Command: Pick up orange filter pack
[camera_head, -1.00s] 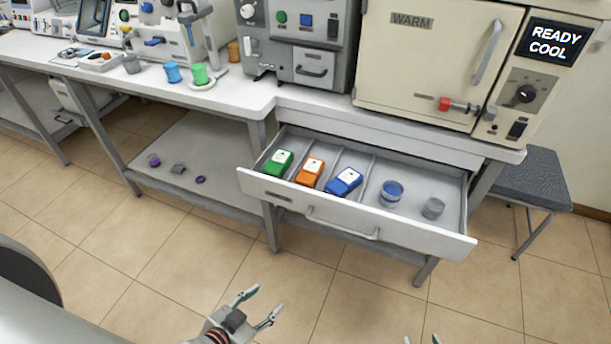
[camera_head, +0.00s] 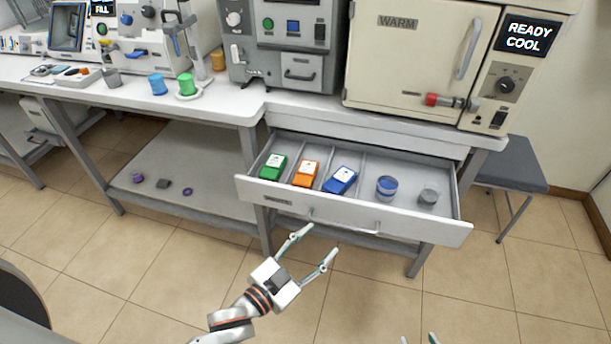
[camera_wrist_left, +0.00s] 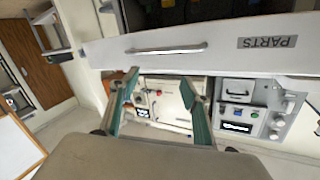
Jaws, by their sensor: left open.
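The orange filter pack (camera_head: 306,174) lies in the open drawer (camera_head: 350,215), between the green pack (camera_head: 272,167) on its left and the blue pack (camera_head: 340,180) on its right. Thin dividers separate them. My left gripper (camera_head: 319,241) is open and empty, in front of the drawer and below its front panel in the head view. In the left wrist view its two fingers (camera_wrist_left: 162,100) are spread apart, with the drawer front (camera_wrist_left: 215,42) above them; the orange pack cannot be made out there. My right gripper (camera_head: 419,339) shows only two separated fingertips at the bottom edge.
The drawer also holds a blue-banded round container (camera_head: 387,188) and a grey cup (camera_head: 428,196). The drawer handle (camera_head: 345,228) projects from its front. A stool (camera_head: 512,165) stands at the right. The floor before the drawer is clear.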

